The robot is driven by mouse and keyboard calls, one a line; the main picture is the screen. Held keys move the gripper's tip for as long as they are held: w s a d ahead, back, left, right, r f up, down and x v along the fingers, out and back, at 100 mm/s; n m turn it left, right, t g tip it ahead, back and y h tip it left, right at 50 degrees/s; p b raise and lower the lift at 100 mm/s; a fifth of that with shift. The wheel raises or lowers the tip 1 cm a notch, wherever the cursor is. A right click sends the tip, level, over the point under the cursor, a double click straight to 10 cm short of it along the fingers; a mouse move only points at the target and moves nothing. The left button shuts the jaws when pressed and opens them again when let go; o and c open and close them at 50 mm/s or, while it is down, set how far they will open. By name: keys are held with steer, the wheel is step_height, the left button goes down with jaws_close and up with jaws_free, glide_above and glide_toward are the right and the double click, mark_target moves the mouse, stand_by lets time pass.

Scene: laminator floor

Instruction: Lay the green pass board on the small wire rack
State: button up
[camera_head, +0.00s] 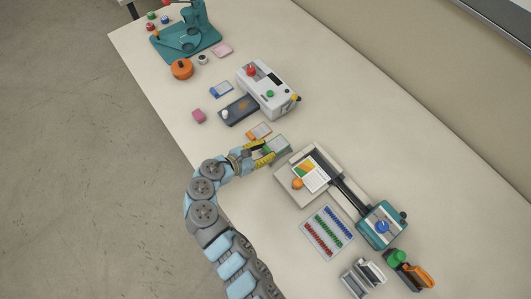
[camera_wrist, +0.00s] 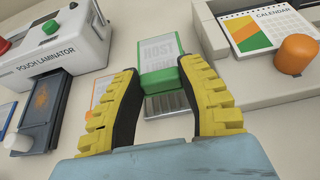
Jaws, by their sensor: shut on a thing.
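My gripper (camera_head: 262,148) is over the table between the pouch laminator and the calendar machine. In the wrist view, its yellow fingers (camera_wrist: 160,75) are shut on the green pass board (camera_wrist: 160,52), a pale panel with green borders and the word HOST. The board also shows in the head view (camera_head: 277,147). The small wire rack (camera_wrist: 168,104), grey with slats, shows between my fingers, below the board's near edge in the picture. The rest of the rack is hidden by the board and fingers. I cannot tell whether the board touches the rack.
An orange-edged card (camera_head: 259,131) lies close beside my gripper. The white pouch laminator (camera_head: 268,88) stands behind it. The calendar machine (camera_head: 290,185) is close on the right, with an orange knob (camera_head: 297,184). A tray of coloured pieces (camera_head: 327,231) lies nearer the front.

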mark_target(264, 154)
steer(key=shift+w+f, duration=0.15)
steer(key=shift+f, duration=0.05)
steer(key=shift+w+f, duration=0.15)
steer(key=shift+f, duration=1.55)
steer(key=shift+f, duration=0.1)
steer(key=o, duration=0.9)
steer(key=shift+o, duration=0.2)
steer(key=shift+a+r, duration=0.2)
steer(key=shift+r, duration=0.05)
steer(key=v, duration=1.1)
steer(key=shift+s+a+r, duration=0.1)
steer(key=shift+s+a, duration=0.05)
steer(key=shift+s, duration=0.15)
